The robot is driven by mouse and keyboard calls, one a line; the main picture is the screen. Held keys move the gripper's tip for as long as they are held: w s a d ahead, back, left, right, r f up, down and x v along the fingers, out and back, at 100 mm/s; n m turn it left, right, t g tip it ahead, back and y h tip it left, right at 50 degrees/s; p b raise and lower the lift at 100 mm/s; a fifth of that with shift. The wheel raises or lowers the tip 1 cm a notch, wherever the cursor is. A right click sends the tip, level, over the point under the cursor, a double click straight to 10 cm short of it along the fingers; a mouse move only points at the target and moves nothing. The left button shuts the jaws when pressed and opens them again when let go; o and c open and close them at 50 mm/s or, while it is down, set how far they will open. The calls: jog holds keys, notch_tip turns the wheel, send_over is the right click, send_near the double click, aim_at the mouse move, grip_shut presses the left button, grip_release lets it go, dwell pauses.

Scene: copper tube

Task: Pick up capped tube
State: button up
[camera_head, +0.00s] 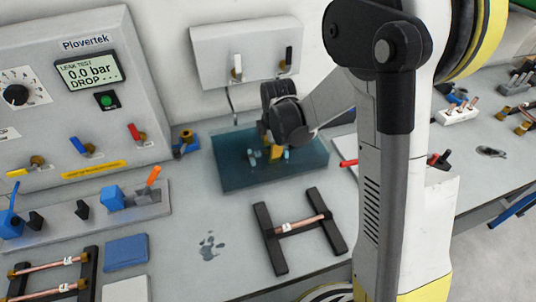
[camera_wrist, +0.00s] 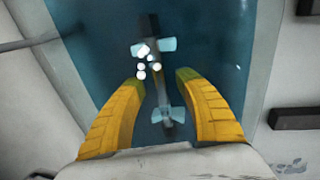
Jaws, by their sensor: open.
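A short copper tube (camera_head: 300,226) with a white label and brass-coloured ends lies across a black two-bar stand (camera_head: 268,239). Two more labelled copper tubes (camera_head: 42,267) lie in a black rack at the lower left; I cannot tell which tube is the capped one. My gripper (camera_head: 275,153) is low over the blue-teal tank (camera_head: 240,180). In the wrist view its yellow fingers (camera_wrist: 162,78) are open and apart, on either side of a dark bar (camera_wrist: 150,28) with pale blue clips (camera_wrist: 162,116). White bubbles (camera_wrist: 145,66) show there.
The leak test panel (camera_head: 90,70) reads 0.0 bar and stands at the left. A wall box (camera_head: 250,52) with two levers is behind the tank. A blue block (camera_head: 126,251) lies front left. My arm hides the right middle.

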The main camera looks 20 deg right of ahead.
jog(key=shift+r, duration=0.1)
grip_shut()
jog(key=shift+r, duration=0.15)
